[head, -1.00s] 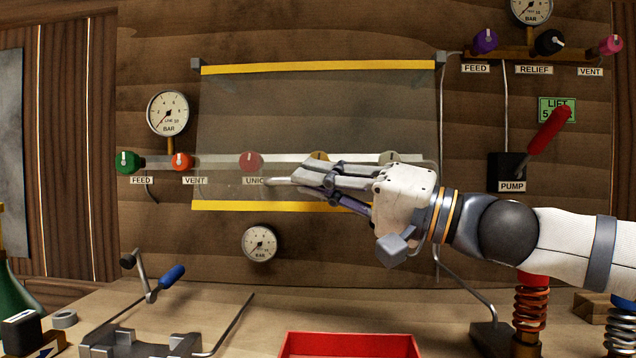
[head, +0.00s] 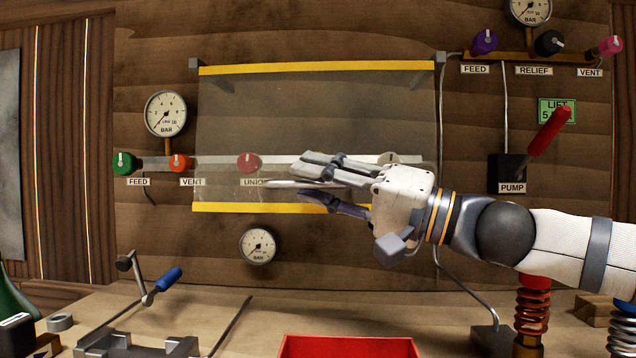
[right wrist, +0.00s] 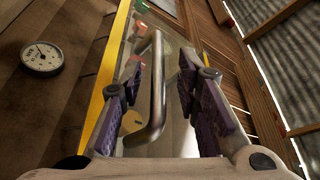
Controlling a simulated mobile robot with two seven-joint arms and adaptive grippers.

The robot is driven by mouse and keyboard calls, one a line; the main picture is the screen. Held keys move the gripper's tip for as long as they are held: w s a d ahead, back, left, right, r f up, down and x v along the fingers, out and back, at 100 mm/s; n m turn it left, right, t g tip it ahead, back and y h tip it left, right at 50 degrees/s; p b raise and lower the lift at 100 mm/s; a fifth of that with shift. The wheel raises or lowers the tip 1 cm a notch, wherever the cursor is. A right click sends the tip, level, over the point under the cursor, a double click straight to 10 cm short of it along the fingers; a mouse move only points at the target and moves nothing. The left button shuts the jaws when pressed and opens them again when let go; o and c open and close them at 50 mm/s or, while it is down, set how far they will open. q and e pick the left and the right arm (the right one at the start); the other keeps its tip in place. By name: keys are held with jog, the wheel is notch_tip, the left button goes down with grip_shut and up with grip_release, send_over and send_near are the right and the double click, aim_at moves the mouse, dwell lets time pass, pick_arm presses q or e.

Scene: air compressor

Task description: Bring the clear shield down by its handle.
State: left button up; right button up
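The clear shield (head: 300,115) is a see-through panel with yellow strips along its top and bottom edges. It hangs in front of the wall, over a pipe with a red knob (head: 248,162) that shows through it. Its metal handle (head: 290,184) sticks out near the bottom strip. In the right wrist view the handle (right wrist: 157,85) lies between the spread fingers, with gaps on both sides. My right gripper (head: 318,180) is open at the handle, and its hand hides part of the shield's lower right. My left gripper is out of view.
A green knob (head: 124,163) and an orange knob (head: 180,163) sit left of the shield. A gauge (head: 258,245) is below it. The pump lever (head: 550,131) is to the right. A red tray (head: 348,347) and a blue-handled crank (head: 168,279) are on the bench.

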jog(key=r+v, duration=0.3)
jog(key=v, duration=1)
jog(key=shift+d+f, duration=0.2)
jog(key=shift+d, duration=0.05)
